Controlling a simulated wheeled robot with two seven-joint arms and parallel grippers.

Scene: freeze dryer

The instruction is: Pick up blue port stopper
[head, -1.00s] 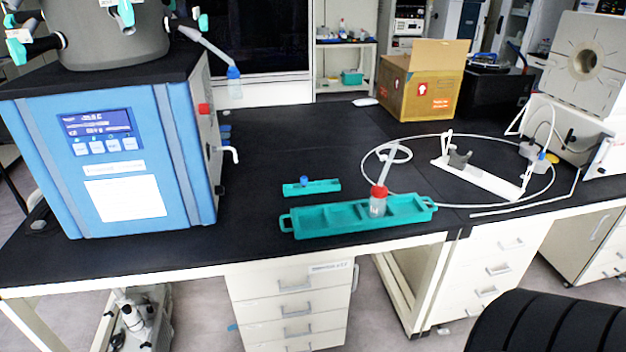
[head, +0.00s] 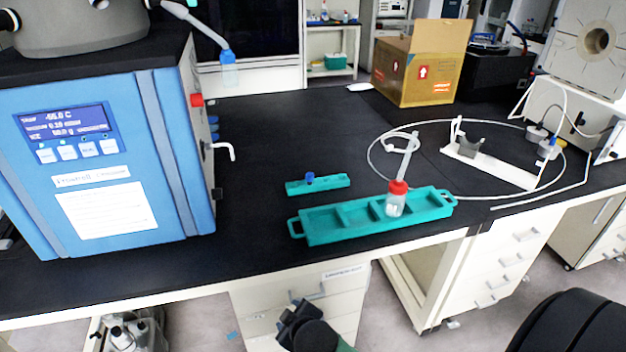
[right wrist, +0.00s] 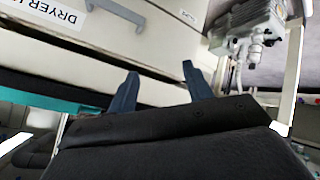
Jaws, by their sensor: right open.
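The small blue stopper (head: 310,177) stands upright on the small teal holder (head: 335,182) in the middle of the black bench. My right gripper (head: 297,314) is low in the head view, in front of the bench's drawers. It is below the stopper in the picture and well apart from it. In the right wrist view its two fingers (right wrist: 160,76) are spread with nothing between them, and the stopper does not show there. My left gripper is in neither view.
A long teal tray (head: 322,228) lies by the bench's front edge, with a red-capped vial (head: 396,204) in it. The blue freeze dryer (head: 165,130) stands at the left. A cardboard box (head: 420,68) and a white tubing loop (head: 375,174) are at the right.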

